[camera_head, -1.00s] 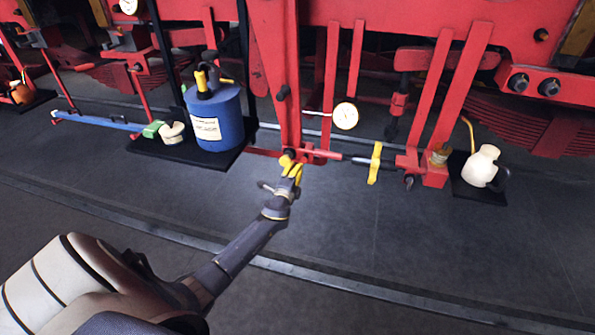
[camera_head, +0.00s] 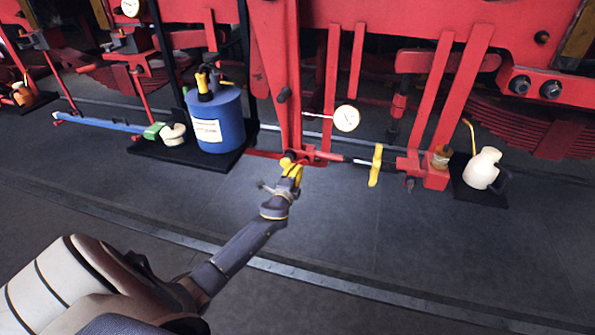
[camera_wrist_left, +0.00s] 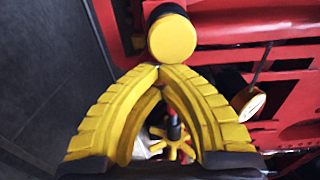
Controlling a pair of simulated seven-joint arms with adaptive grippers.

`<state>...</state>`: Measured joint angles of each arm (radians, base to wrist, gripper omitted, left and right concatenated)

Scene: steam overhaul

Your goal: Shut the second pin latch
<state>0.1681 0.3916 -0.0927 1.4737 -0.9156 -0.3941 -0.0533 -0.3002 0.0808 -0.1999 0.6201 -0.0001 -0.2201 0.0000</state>
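A round yellow knob (camera_head: 287,161), which looks like a pin latch's end, sits at the foot of the upright red lever (camera_head: 283,90). It fills the upper middle of the left wrist view (camera_wrist_left: 172,38). My left gripper (camera_head: 292,168) is at this knob. In the left wrist view its yellow fingertips (camera_wrist_left: 157,70) meet, with nothing seen between them, right at the knob's lower edge. I cannot tell whether they touch it. A yellow handle (camera_head: 376,165) crosses the rod to the right; I cannot tell whether it belongs to a latch. My right gripper is not in view.
A blue canister (camera_head: 216,118) stands on a black mat left of the lever. A white dial gauge (camera_head: 346,118) is right of it. A cream jug (camera_head: 482,168) stands at the right. Red framework is close behind; the dark floor (camera_head: 400,240) in front is clear.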

